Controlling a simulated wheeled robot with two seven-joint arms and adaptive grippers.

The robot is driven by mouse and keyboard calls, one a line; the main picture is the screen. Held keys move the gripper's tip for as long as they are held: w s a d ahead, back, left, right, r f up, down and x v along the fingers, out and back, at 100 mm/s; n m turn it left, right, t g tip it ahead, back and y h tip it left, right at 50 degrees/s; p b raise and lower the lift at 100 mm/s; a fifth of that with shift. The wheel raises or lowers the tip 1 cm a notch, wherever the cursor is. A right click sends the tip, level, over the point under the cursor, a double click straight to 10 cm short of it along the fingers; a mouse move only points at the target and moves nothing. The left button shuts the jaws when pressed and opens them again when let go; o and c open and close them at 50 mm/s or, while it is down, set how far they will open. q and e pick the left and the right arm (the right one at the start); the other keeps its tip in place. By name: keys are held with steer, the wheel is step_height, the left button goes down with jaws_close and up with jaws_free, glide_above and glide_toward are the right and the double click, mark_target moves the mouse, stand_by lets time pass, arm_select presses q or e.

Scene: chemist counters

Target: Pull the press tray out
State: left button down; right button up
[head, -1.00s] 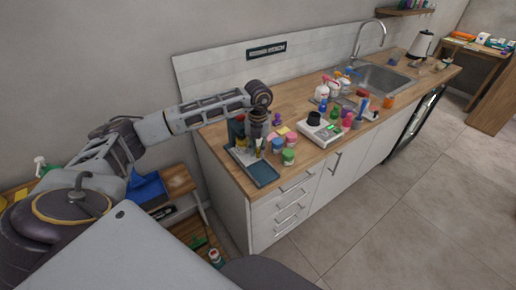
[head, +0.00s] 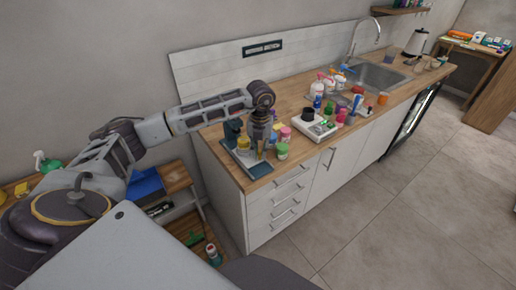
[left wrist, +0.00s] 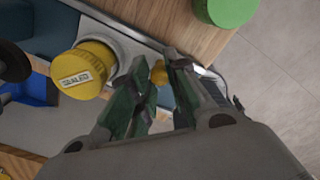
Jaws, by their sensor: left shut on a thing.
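The press (head: 233,132) is a dark blue-green stand at the near left end of the wooden counter. Its tray (head: 260,170) lies low at the counter's front edge, and a grey part of it shows in the left wrist view (left wrist: 122,40). A jar with a yellow lid marked SEALED (left wrist: 85,70) sits at the tray; the lid also shows in the head view (head: 243,143). My left gripper (head: 262,152) points down over the tray. Its fingers (left wrist: 160,90) are shut around a small yellow knob (left wrist: 159,72), apparently the tray's. My right gripper is out of view.
A green-lidded jar (head: 282,152) and a pink-lidded jar (head: 285,134) stand close right of my gripper. A white device (head: 314,128) and several bottles stand farther right, before the sink (head: 378,78). Drawers (head: 280,205) lie below; the floor in front (head: 370,220) is clear.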

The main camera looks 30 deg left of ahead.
arm_select(q)
steer(key=shift+s+d, duration=0.35)
steer(key=shift+d, duration=0.5)
steer(key=shift+s+d, duration=0.3)
steer(key=shift+d, duration=0.5)
steer(key=shift+s+d, duration=0.35)
steer(key=shift+d, duration=0.5)
steer(key=c, duration=1.3)
jaws_free()
steer(key=shift+d, duration=0.1)
steer(key=shift+r, duration=6)
